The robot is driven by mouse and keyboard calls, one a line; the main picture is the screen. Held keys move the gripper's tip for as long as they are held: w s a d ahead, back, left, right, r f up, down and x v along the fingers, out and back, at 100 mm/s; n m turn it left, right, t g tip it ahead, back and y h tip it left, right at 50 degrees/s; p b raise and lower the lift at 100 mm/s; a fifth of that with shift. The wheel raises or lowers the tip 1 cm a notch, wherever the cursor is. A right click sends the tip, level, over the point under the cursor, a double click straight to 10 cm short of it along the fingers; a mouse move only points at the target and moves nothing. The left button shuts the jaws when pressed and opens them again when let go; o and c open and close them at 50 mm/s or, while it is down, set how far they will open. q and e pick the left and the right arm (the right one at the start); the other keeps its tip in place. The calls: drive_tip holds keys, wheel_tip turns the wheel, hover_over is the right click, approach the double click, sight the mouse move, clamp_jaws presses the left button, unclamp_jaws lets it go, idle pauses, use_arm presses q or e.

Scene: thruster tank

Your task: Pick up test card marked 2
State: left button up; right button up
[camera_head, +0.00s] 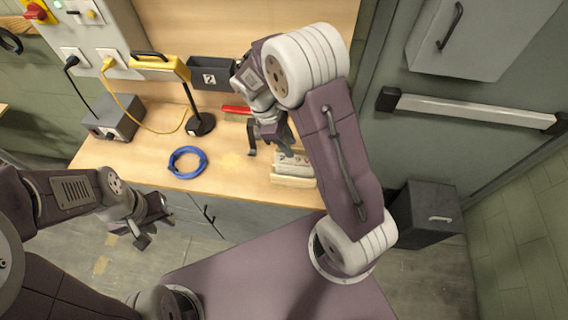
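A dark box (222,70) stands against the back of the wooden bench, with a small white square (209,78) on its front bearing a dark mark that looks like a 2. I cannot tell whether this is a card or a label on the box. My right gripper (268,146) hangs over the bench, in front and to the right of the dark box, its two fingers apart and nothing seen between them. My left gripper (148,232) is low in front of the bench, over the floor, with its fingers apart and empty.
A pale block-like item (293,181) lies near the bench's front edge, by my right gripper. A red-handled item (236,110), a blue cable coil (187,161), a yellow lamp (160,66) on a black stand and a grey box (112,124) are on the bench.

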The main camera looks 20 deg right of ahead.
sight(298, 163)
drive_tip(key=shift+s+f, duration=0.15)
drive_tip(key=shift+s, duration=0.1)
drive_tip(key=shift+f, duration=0.2)
drive_tip(key=p+x, duration=0.1)
drive_tip(key=x, duration=0.2)
drive_tip(key=shift+s+d+f, duration=0.1)
drive_tip(key=shift+f, duration=0.15)
drive_tip(key=shift+d+f, duration=0.1)
drive_tip(key=shift+f, duration=0.1)
drive_tip(key=p+x, duration=0.1)
drive_tip(key=x, duration=0.3)
drive_tip(key=shift+f, duration=0.4)
drive_tip(key=shift+s, duration=0.1)
drive_tip(key=shift+f, duration=0.2)
